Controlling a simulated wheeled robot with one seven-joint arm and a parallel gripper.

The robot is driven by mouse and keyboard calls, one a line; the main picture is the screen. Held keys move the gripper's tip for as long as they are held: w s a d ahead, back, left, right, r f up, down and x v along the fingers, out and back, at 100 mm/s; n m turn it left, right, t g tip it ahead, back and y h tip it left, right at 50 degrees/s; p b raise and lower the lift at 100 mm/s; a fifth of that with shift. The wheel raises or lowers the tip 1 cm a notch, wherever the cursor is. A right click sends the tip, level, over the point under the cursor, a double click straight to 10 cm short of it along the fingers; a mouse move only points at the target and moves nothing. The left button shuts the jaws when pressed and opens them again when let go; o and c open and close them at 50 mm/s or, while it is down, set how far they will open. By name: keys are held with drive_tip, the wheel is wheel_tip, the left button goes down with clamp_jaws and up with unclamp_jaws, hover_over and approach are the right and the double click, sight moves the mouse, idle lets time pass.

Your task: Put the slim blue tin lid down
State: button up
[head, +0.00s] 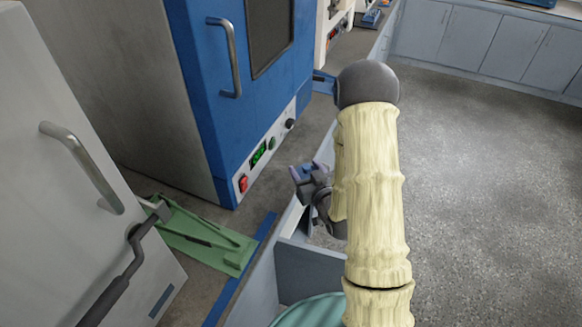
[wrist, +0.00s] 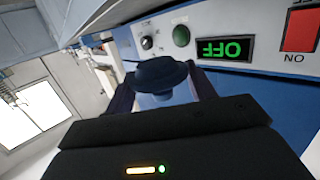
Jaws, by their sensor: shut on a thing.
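The slim blue tin lid (wrist: 160,72) is dark blue and round, with a raised middle and a small part below its rim. In the wrist view it sits between the two fingers of my gripper (wrist: 163,88), which is shut on it. In the head view my gripper (head: 307,180) is small and partly behind my arm, in front of the blue oven's control panel and near the bench edge. The lid is too small there to tell clearly from the fingers. It is held up, apart from the bench.
A blue oven (head: 215,110) with a handle and a lit green display stands on the bench (head: 160,185). A grey cabinet (head: 60,200) stands at left, beside a green tool (head: 205,240). A teal round thing (head: 308,311) is below. Open floor (head: 480,200) lies at right.

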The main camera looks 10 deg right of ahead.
sight(291, 160)
drive_tip(key=shift+w+a+f+b, duration=0.15)
drive_tip(key=shift+w+f+b, duration=0.4)
drive_tip(key=shift+b, duration=0.65)
drive_tip(key=shift+w+a+f+b, duration=0.1)
drive_tip(key=shift+w+f+b, duration=0.2)
drive_tip(key=shift+w+b, duration=0.7)
drive_tip(key=shift+w+a+f, duration=0.15)
drive_tip(key=shift+w+f, duration=0.3)
drive_tip(key=shift+w, duration=0.4)
drive_tip(key=shift+w+a+f, duration=0.1)
drive_tip(key=shift+w+f, duration=0.3)
drive_tip(key=shift+w, duration=0.5)
drive_tip(key=shift+w+a+f, duration=0.15)
drive_tip(key=shift+w+f, duration=0.3)
drive_tip(key=shift+w, duration=0.4)
drive_tip(key=shift+w+f, duration=0.1)
drive_tip(key=shift+w, duration=0.1)
drive_tip(key=w+f, duration=0.2)
drive_tip(key=shift+w+a+f+p, duration=0.1)
drive_tip(key=shift+w+a+p, duration=0.2)
drive_tip(key=shift+w, duration=0.1)
drive_tip(key=shift+f, duration=0.1)
drive_tip(key=o, duration=1)
